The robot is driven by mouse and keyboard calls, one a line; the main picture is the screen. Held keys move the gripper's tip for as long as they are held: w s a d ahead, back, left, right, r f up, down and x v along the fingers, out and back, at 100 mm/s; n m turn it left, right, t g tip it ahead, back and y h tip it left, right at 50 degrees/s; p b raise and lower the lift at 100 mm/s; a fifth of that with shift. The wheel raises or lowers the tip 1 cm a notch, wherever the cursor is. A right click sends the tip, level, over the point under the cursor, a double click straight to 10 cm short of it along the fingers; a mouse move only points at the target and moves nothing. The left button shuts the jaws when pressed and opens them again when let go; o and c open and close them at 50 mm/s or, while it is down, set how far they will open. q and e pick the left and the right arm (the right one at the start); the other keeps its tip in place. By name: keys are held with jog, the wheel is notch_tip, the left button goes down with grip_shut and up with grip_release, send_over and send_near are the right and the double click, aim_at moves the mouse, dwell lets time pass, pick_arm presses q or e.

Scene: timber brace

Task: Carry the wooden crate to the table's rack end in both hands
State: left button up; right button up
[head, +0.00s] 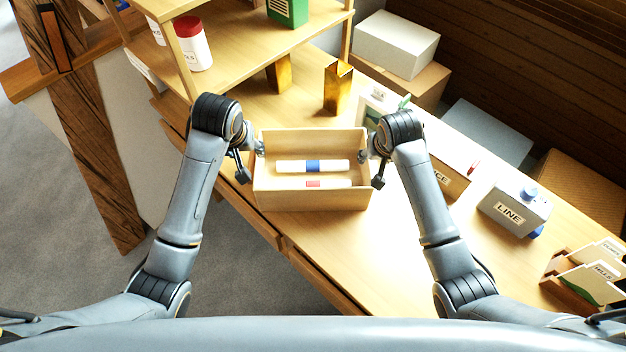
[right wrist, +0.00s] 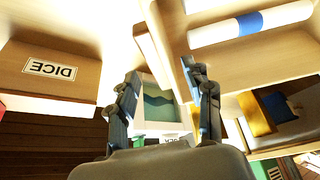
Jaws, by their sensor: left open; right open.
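The open wooden crate (head: 312,199) stands on the table, near its left edge in the head view. In it lie a white roll with a blue band (head: 312,166) and a smaller light piece with a red band (head: 313,184). My left gripper (head: 252,161) is open at the crate's left end wall. My right gripper (head: 371,168) is open at its right end wall. In the right wrist view the open fingers (right wrist: 165,92) are close to the crate's wall (right wrist: 168,40). I cannot tell whether either gripper touches the wall.
A wooden shelf rack (head: 262,45) stands behind the crate, with a gold block (head: 338,88) nearby. To the right are a DICE box (head: 452,172), a LINE box (head: 514,208) and a card holder (head: 585,280). The table (head: 400,270) is clear in front of the crate.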

jog(key=v, duration=0.6)
jog(key=shift+r, duration=0.35)
jog(key=shift+s, duration=0.15)
